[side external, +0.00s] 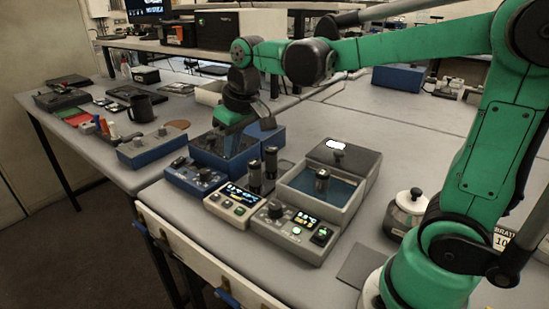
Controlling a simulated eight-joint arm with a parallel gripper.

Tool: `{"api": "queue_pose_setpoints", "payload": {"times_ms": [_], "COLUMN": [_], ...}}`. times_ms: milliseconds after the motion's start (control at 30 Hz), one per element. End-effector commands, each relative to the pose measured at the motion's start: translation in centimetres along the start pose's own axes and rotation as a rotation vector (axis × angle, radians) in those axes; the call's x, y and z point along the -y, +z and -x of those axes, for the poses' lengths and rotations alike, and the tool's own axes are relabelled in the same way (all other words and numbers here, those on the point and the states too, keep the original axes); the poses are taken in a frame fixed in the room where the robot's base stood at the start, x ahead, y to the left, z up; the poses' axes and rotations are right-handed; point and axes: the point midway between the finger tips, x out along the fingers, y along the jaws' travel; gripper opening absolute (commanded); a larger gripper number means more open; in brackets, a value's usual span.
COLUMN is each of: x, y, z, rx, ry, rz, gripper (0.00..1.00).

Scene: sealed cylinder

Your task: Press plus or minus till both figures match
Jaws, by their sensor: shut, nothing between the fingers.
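A beige control box (232,203) with a lit display stands near the table's front edge; its figures are too small to read. Beside it on the right, a grey unit (296,231) has a dark knob, another small lit display and a green-lit button (321,236). Plus and minus marks cannot be made out. My gripper (225,133) points down over the blue open box (216,153) behind the controls. It is shut and looks empty. I cannot tell whether its tips touch the box.
A blue knob unit (194,177) stands left of the beige box. Dark upright cylinders (262,171) stand behind the beige box. The grey unit's tray (337,205) holds a dark cylinder (322,181). A jar (405,213) stands at right.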

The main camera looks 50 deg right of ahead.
Motion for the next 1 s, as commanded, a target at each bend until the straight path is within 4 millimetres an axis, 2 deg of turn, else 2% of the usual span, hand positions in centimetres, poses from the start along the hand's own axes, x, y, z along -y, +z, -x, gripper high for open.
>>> {"api": "queue_pose_setpoints", "payload": {"times_ms": [867, 1000], "x": [0.0, 0.1], "y": [0.0, -0.4], "z": [-0.1, -1.2], "rx": [-0.003, -0.089], "ry": [-0.001, -0.029], "rz": [-0.004, -0.121], "gripper": [0.00, 0.00]}}
